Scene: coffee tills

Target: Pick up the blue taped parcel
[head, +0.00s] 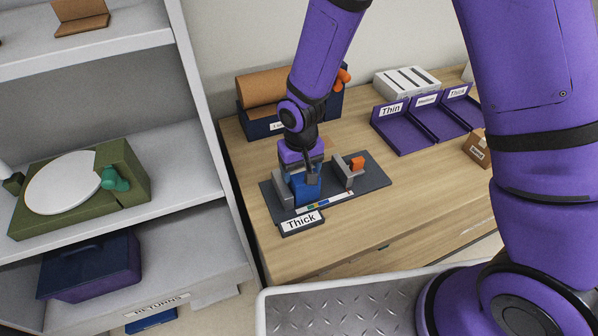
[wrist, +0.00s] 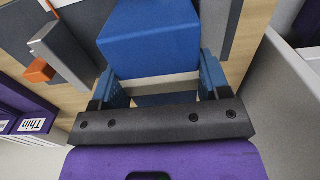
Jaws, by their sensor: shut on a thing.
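The blue taped parcel (head: 306,188) is in the grey measuring stand (head: 370,178), between the stand's upright grey blocks. My gripper (head: 308,172) comes down on it from above and is shut on it. In the wrist view the parcel (wrist: 150,42) lies between my gripper's two blue fingers (wrist: 160,85), with a pale band like tape across it. Its underside is hidden, so I cannot tell whether it touches the stand's base.
The stand has a "Thick" sign (head: 302,222) in front and an orange knob (head: 357,163). Purple trays (head: 403,134) marked "Thin" and otherwise stand behind right, beside a brown box (head: 478,150). A roll holder (head: 262,126) stands behind; shelves (head: 190,190) rise at left.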

